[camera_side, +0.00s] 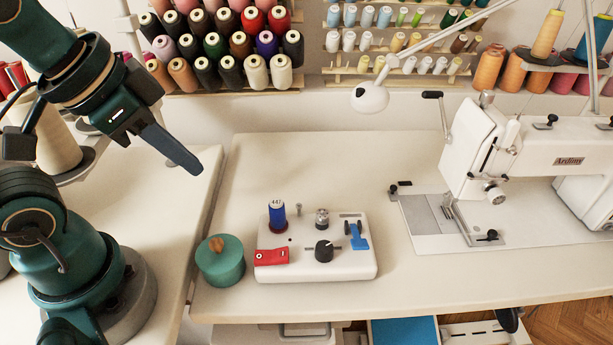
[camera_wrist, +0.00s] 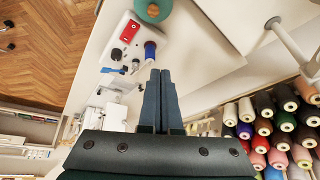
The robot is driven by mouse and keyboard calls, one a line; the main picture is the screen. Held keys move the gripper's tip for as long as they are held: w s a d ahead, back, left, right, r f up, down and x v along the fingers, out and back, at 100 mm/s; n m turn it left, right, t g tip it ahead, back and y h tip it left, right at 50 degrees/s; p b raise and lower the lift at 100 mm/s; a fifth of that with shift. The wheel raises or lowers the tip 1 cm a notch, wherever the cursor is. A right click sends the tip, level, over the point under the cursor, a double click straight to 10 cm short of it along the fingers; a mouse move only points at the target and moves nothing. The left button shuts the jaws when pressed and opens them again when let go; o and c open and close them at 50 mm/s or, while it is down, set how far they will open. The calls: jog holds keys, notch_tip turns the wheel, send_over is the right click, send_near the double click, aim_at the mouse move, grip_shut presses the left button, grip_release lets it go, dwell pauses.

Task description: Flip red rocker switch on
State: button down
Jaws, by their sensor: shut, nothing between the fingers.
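The red rocker switch (camera_side: 272,256) is on the front left corner of a white control box (camera_side: 325,272) on the table. It has a white circle mark at its left and a white line mark at its right; I cannot tell which side is pressed. In the wrist view the red switch (camera_wrist: 130,30) is near the top, ahead of my fingers. My gripper (camera_side: 195,168) is shut and empty, in the air, up and to the left of the box and apart from it. In the wrist view the shut gripper fingers (camera_wrist: 161,74) lie together.
The box also bears a blue thread spool (camera_side: 277,214), a black knob (camera_side: 324,251) and a blue lever (camera_side: 358,238). A green round container (camera_side: 220,262) stands close left of the switch. A white sewing machine (camera_side: 500,160) is at right. Thread racks line the wall.

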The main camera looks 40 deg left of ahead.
jog(key=w+d+r+m+g, duration=0.1)
jog(key=w+d+m+g, duration=0.1)
jog(key=w+d+m, duration=0.15)
jog(key=m+g+h, duration=0.1)
jog(key=m+g, duration=0.1)
jog(key=m, duration=0.1)
send_over(284, 254)
jog(key=s+a, duration=0.2)
jog(key=shift+f, duration=1.1)
jog(key=shift+w, duration=0.2)
jog(key=f, duration=0.4)
jog(key=w+d+f, duration=0.1)
jog(key=f, duration=0.9)
jog(key=shift+w+d, duration=0.25)
jog(key=shift+d, duration=0.05)
jog(key=shift+w+d+f+g, duration=0.1)
jog(key=shift+d+f+g, duration=0.1)
jog(key=shift+g, duration=0.1)
jog(key=shift+a+r, duration=0.1)
